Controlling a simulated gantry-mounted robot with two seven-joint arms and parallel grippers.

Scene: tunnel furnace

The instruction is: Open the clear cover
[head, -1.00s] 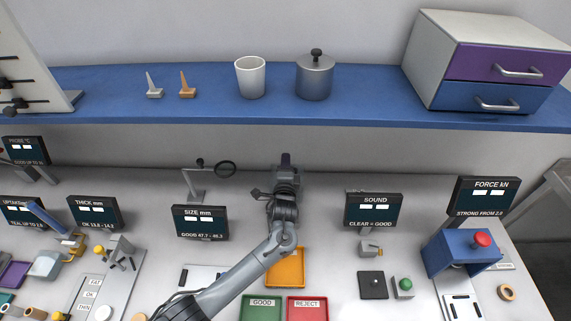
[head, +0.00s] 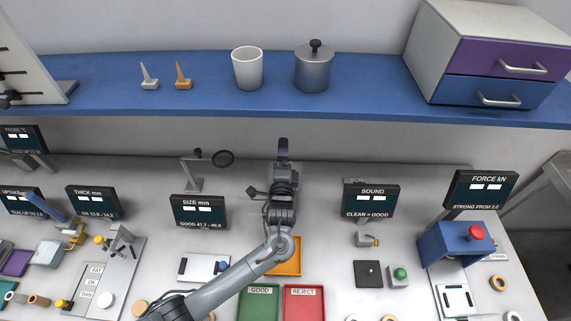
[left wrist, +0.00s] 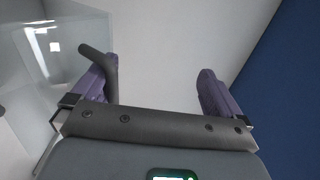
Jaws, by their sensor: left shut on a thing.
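My left gripper (head: 283,146) is above the back of the bench, in front of the wall, between the size display and the sound display. In the left wrist view its two purple fingers (left wrist: 160,90) stand wide apart. A clear panel (left wrist: 38,65), which looks like the clear cover, shows beside the handle at the left. I cannot make out the cover in the head view. My right gripper is not in view.
A blue shelf (head: 200,104) runs along the wall behind the gripper, with a white cup (head: 247,70), a grey pot (head: 313,72) and a drawer cabinet (head: 445,50). Green (head: 259,316) and red (head: 304,316) trays lie in front.

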